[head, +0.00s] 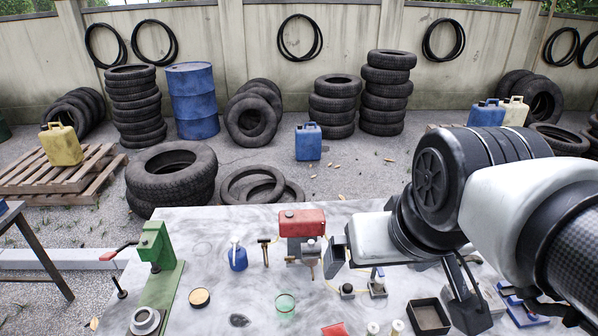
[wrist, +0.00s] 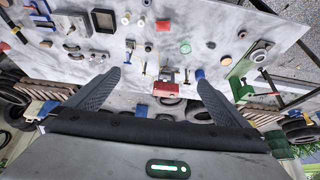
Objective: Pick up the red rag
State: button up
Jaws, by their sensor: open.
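The red rag (head: 335,329) lies at the bottom edge of the head view, where it is partly cut off. In the wrist view a small red patch (wrist: 164,25) near the top, among small parts on the table, looks like the same rag. My gripper (wrist: 157,73) is open, its two dark fingers spread wide with nothing held between them. It is above the table and well apart from the rag, which shows beyond the fingertips. In the head view my arm comes in from the right and partly hides the table.
On the pale worktable (head: 215,275) stand a red compressor tank (head: 302,222), a green press (head: 157,250), a blue bottle (head: 237,257), a green cup (head: 285,303), a round tin (head: 199,298) and a dark open box (head: 428,316). Tyres and drums stand behind. Bare tabletop lies left of the rag.

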jog(key=shift+c, duration=1.3)
jog(key=w+f+g+b, duration=0.2)
jog(key=w+f+b, duration=0.3)
jog(key=f+b, duration=0.2)
jog(key=w+f+n+g+b, duration=0.1)
jog(key=w+f+b, duration=0.4)
jog(key=f, duration=0.6)
jog(key=w+f+n+g+b, duration=0.1)
jog(key=w+f+g+b, duration=0.1)
jog(key=w+f+b, duration=0.3)
jog(key=shift+w+a+f+g+b, duration=0.1)
jog(key=shift+w+f+g+b, duration=0.1)
jog(key=shift+f+b, duration=0.95)
jog(key=shift+w+f+g+b, duration=0.1)
jog(key=shift+w+f+b, duration=0.05)
jog(key=shift+f+b, duration=1)
jog(key=c, duration=0.4)
jog(key=b, duration=0.4)
send_over(336, 331)
notch_tip(336, 331, down, 11)
jog(key=shift+a+f, duration=0.1)
jog(key=shift+c, duration=0.2)
jog(key=shift+f+b, duration=0.85)
jog(key=shift+f, duration=1.9)
